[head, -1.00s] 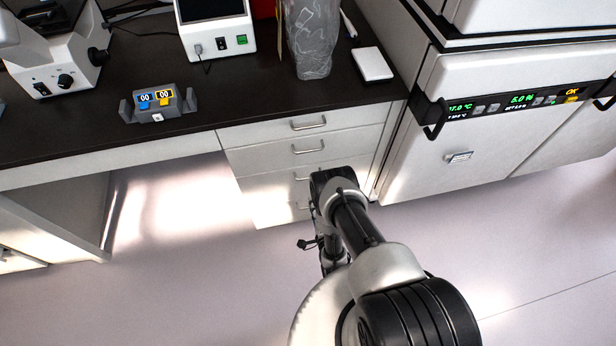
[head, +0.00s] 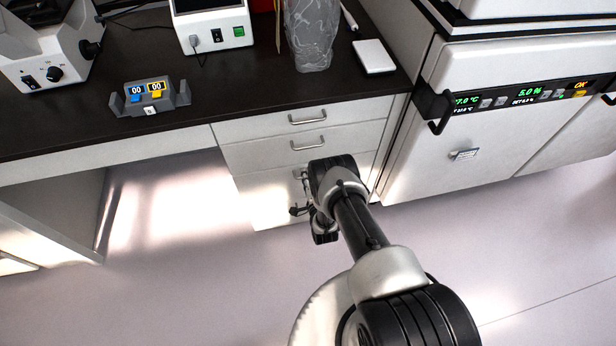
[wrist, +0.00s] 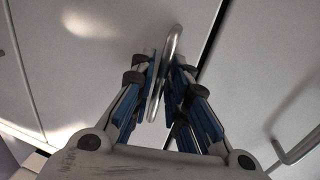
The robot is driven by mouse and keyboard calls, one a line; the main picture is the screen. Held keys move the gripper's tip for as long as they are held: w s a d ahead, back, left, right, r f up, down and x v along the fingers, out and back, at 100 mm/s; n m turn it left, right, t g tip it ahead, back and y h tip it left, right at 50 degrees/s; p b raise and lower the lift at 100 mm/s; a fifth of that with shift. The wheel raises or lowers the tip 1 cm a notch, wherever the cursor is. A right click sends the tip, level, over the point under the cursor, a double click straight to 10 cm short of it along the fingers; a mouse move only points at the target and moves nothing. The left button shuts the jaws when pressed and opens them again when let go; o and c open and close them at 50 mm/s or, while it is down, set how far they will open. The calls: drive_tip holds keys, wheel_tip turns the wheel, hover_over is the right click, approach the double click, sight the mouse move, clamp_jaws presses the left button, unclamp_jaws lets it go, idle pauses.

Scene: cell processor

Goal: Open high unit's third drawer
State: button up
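The high unit is the white drawer stack under the dark worktop. Its top drawer handle (head: 308,117) and second drawer handle (head: 308,144) are clear in the head view. The third drawer front (head: 262,183) is partly covered by my arm. In the wrist view, a metal bar handle (wrist: 173,45) on a white front (wrist: 110,40) runs between my gripper's (wrist: 166,72) blue-padded fingers. The fingers are drawn in close on both sides of it and look shut on it. A dark gap runs along that front's right edge. Another handle (wrist: 292,150) shows at lower right.
A white incubator (head: 490,130) with a protruding black handle stands right of the drawers. The floor left of the drawers is open.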

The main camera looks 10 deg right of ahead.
drive_tip(key=shift+c, duration=0.2)
clamp_jaws()
idle(0.3)
